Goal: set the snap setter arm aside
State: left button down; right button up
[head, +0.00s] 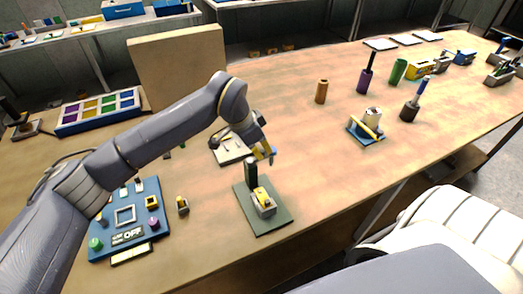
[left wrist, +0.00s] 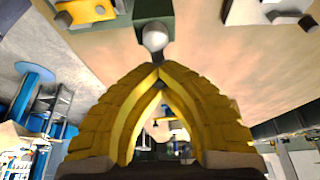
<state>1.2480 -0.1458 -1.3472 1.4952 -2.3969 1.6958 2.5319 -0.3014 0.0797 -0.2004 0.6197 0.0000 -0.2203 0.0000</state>
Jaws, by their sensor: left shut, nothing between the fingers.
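A small press-like device stands on a dark green base plate (head: 275,222). It has a dark upright post (head: 251,174) and a grey block with a yellow piece (head: 264,202) beside it. I take this for the snap setter, but cannot tell which part is its arm. My left gripper (head: 266,153) is just above and beside the post top. In the left wrist view its yellow fingers (left wrist: 158,70) are shut and empty. A pale round knob (left wrist: 155,38) on a dark green part lies just beyond the fingertips; contact is unclear. My right gripper is out of view.
A blue board (head: 145,190) with small parts lies left of the device, with a small yellow and dark piece (head: 182,205) between. A light tray (head: 230,150) lies behind. A blue stand (head: 365,132) is farther right. The table right of the device is clear.

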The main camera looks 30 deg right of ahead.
pick_arm(q)
jog(key=c, duration=1.4)
grip_release()
jog(key=v, duration=1.2)
jog(key=shift+d, duration=0.1)
